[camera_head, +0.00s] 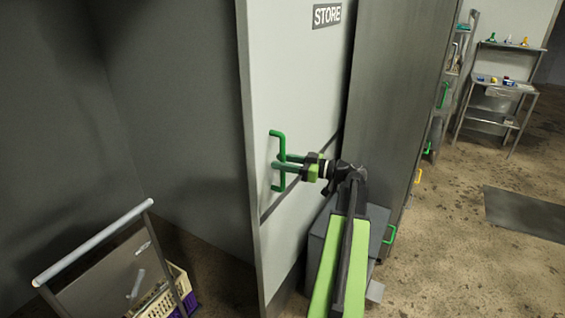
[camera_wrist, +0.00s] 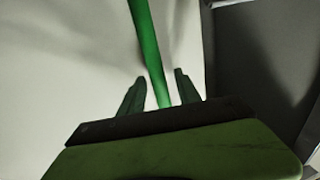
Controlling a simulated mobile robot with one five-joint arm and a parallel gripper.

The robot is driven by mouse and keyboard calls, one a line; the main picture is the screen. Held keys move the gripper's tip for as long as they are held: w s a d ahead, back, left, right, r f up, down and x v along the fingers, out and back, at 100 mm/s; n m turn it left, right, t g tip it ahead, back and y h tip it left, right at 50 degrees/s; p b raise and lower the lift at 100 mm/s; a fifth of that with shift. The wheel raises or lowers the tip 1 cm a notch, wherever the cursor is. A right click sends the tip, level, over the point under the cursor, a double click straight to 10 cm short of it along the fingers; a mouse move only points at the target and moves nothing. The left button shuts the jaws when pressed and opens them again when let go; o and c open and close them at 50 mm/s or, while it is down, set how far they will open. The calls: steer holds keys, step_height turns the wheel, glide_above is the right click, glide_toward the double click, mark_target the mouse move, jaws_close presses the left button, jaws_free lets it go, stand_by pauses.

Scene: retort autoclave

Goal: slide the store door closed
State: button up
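The store door (camera_head: 290,90) is a pale sliding panel with a STORE sign (camera_head: 327,14) near its top. An open, dark space shows left of its edge, so the door stands at least partly open. Its upright green bar handle (camera_head: 277,142) also shows in the wrist view (camera_wrist: 147,40). My gripper (camera_head: 279,162) is at the middle of the handle. In the wrist view my gripper (camera_wrist: 160,88) has its two fingers apart, one on each side of the bar, with visible gaps. The fingers are not closed on it.
A cart with a metal push bar (camera_head: 95,240) and a cream-and-purple crate (camera_head: 160,295) stands at the lower left, beside the door's edge. A grey wall panel (camera_head: 400,90) is right of the door. Shelves and a work table (camera_head: 503,85) stand farther back. The right floor is mostly clear.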

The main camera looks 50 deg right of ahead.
jaws_close()
steer(key=shift+d, duration=0.15)
stand_by(1.2)
